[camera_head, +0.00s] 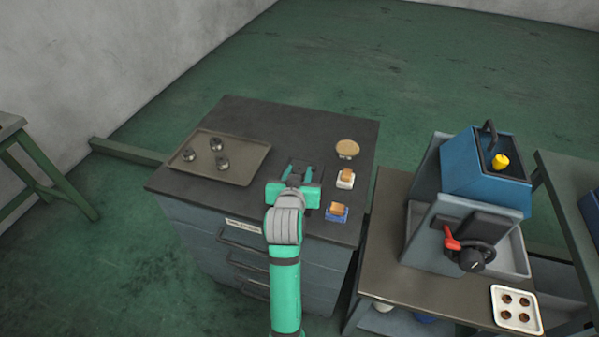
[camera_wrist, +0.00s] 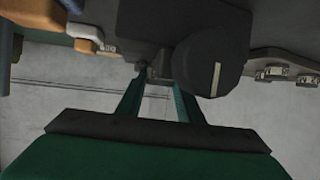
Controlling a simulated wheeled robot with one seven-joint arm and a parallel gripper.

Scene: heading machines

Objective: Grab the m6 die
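My gripper (camera_head: 298,168) is low over the middle of the dark cabinet top in the head view. In the wrist view its two green fingers (camera_wrist: 158,80) stand apart with a gap between them. A dark round object (camera_wrist: 212,66) with a pale stripe is close beside the right finger there; I cannot tell whether it touches. Three small grey dies lie on a tray (camera_head: 245,168) to the left of my gripper: a left die (camera_head: 188,155), a back die (camera_head: 215,144) and a front die (camera_head: 222,163). No size marking is readable, so I cannot tell which is m6.
Right of my gripper are a round wooden piece (camera_head: 347,148), a white wood-topped block (camera_head: 346,179) and a blue wood-topped block (camera_head: 337,212). A blue machine (camera_head: 485,175) stands on the right table, with a white tray of copper-coloured pieces (camera_head: 517,325) in front.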

